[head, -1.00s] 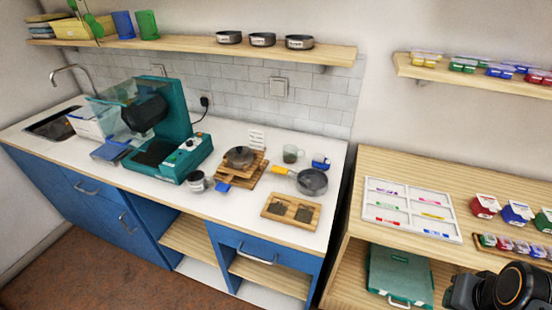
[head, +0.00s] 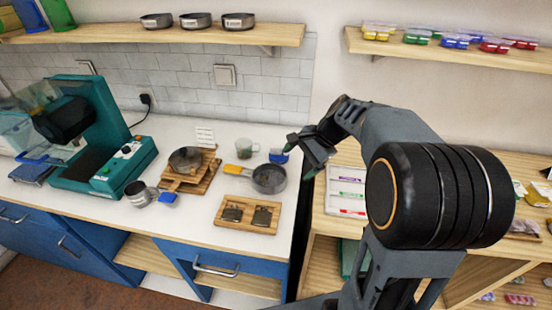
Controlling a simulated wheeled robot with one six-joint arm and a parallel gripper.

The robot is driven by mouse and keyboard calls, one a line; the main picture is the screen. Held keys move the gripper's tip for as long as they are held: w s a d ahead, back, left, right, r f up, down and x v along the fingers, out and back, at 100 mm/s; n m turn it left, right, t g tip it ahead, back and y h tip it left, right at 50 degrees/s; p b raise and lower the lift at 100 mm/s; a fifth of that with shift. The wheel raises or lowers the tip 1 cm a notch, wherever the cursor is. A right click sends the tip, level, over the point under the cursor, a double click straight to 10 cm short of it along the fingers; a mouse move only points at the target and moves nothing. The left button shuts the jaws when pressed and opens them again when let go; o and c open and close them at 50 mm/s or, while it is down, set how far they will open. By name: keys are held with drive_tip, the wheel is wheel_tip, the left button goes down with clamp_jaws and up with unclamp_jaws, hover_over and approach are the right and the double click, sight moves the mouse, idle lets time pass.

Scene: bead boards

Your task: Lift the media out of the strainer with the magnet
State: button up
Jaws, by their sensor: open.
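A round grey pan-like strainer (head: 269,178) with a yellow handle stands on the white counter; its contents are too small to tell. A small blue-topped item (head: 279,156), possibly the magnet, stands just behind it at the right. A second blue-ended piece (head: 168,198) lies beside a grey metal cup (head: 139,193) at the front left; I cannot tell which is the magnet. My gripper (head: 298,154) is open and empty. In the picture it is just right of the blue-topped item; I cannot tell its height above the counter.
A dark bowl (head: 186,160) sits on wooden boards left of the strainer. A wooden tray (head: 247,225) with two dark squares lies in front. A clear cup (head: 244,148) stands behind. A teal machine (head: 125,165) fills the left. The counter's front strip is partly clear.

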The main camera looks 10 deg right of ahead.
drive_tip(key=w+d+f+m+y+b, duration=0.1)
drive_tip(key=w+d+f+m+y, duration=0.2)
drive_tip(key=w+m, duration=0.3)
drive_tip(key=m+t+y+b, duration=0.1)
drive_tip(key=m+t+y, duration=0.2)
drive_tip(key=m, duration=0.1)
approach(278, 154)
drive_tip(key=x, duration=0.6)
drive_tip(key=w+p+x, duration=0.1)
drive_tip(key=x, duration=0.3)
drive_tip(key=shift+r, duration=0.15)
drive_tip(key=shift+s+d, duration=0.1)
drive_tip(key=c, duration=0.8)
